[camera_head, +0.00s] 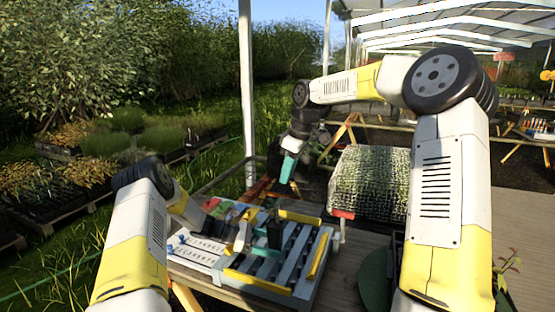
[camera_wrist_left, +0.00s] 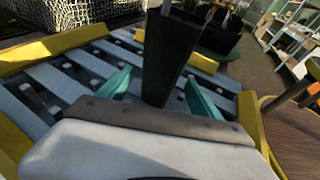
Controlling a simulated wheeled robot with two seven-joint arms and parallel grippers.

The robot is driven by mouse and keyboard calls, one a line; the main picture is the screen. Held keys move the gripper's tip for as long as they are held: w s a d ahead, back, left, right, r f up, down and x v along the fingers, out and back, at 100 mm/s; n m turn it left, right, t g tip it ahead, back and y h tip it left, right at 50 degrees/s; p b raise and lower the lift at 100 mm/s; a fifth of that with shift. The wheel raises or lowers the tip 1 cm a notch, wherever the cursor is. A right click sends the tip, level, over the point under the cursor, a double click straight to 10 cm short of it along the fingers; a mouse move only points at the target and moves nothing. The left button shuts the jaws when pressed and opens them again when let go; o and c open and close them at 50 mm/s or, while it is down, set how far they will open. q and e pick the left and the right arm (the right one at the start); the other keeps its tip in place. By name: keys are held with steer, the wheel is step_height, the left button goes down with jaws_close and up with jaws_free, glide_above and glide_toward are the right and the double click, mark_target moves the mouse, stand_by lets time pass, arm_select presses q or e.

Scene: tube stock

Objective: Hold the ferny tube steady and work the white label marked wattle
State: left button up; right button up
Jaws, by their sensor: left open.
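A dark, tapered square tube (camera_head: 275,232) stands in the slatted rack (camera_head: 255,283); it is large in the left wrist view (camera_wrist_left: 170,58). I cannot make out its foliage clearly. My left gripper (camera_head: 262,232) is at the tube, with its teal fingers apart on either side of it in the left wrist view (camera_wrist_left: 160,95). A gap shows between each finger and the tube. My right gripper (camera_head: 288,168), with teal fingers, hangs above and behind the rack, pointing down; its opening is unclear. I cannot pick out a white label marked wattle.
A white panel with rows of small marks (camera_head: 197,250) lies left of the rack. Yellow rails (camera_head: 318,255) edge the rack. A mesh-covered tray of seedlings (camera_head: 372,185) stands behind on the right. Bare wooden bench (camera_head: 355,262) shows right of the rack.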

arm_select(q)
steer(key=shift+a, duration=0.1)
steer(key=v, duration=1.2)
